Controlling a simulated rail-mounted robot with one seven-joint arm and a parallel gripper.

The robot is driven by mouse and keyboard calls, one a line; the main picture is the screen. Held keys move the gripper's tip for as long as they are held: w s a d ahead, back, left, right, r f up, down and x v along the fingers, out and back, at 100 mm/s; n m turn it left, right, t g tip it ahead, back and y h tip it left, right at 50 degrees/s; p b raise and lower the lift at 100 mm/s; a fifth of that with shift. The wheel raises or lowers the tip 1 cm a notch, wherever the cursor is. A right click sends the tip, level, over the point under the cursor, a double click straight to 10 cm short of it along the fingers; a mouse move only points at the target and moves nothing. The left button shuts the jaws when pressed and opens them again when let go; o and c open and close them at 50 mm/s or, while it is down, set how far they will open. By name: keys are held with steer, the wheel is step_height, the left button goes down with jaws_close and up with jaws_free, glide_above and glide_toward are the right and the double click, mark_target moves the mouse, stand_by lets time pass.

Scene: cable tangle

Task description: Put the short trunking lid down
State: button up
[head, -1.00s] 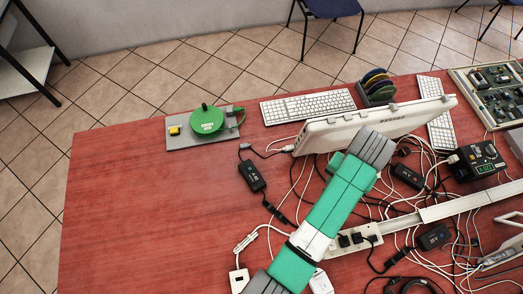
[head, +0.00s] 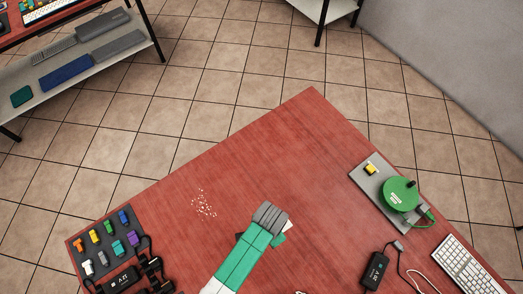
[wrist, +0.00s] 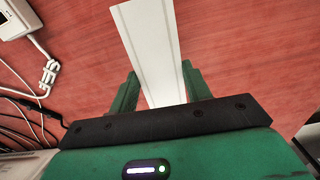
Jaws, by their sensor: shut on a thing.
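The short trunking lid (wrist: 152,45) is a white flat strip in the wrist view. It runs from between my fingers to the top edge of the picture. My gripper (wrist: 157,88) has one green finger on each side of it and is shut on it. In the head view my gripper (head: 280,238) is over the red table (head: 290,150), mostly hidden behind my own wrist. A small white piece beside it is probably the lid. I cannot tell whether the lid touches the table.
A green reel (head: 401,194) on a grey plate sits to the right. A black adapter (head: 376,270) lies below it. A dark mat (head: 90,218) with coloured connectors is at the left. Pale crumbs (head: 204,204) lie between. The table's far corner is clear.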

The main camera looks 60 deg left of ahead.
steer(key=s+f, duration=0.1)
steer(key=s, duration=0.2)
steer(key=s+f, duration=0.1)
steer(key=s, duration=0.3)
steer(key=s+f, duration=0.1)
steer(key=s, duration=0.2)
steer(key=shift+s+d+p, duration=0.2)
steer(key=shift+d+p, duration=0.1)
steer(key=shift+d, duration=0.05)
steer(key=b, duration=0.1)
glide_above(238, 209)
steer(key=shift+s+d+f, duration=0.1)
steer(key=shift+s+f, duration=0.05)
steer(key=shift+f, duration=0.55)
steer(key=shift+f+b, duration=0.6)
steer(key=shift+f, duration=1.15)
steer(key=shift+f, duration=0.15)
steer(key=o, duration=1)
step_height(238, 209, up, 12)
steer(key=p, duration=0.2)
steer(key=shift+r+p, duration=0.2)
steer(key=shift+p, duration=0.2)
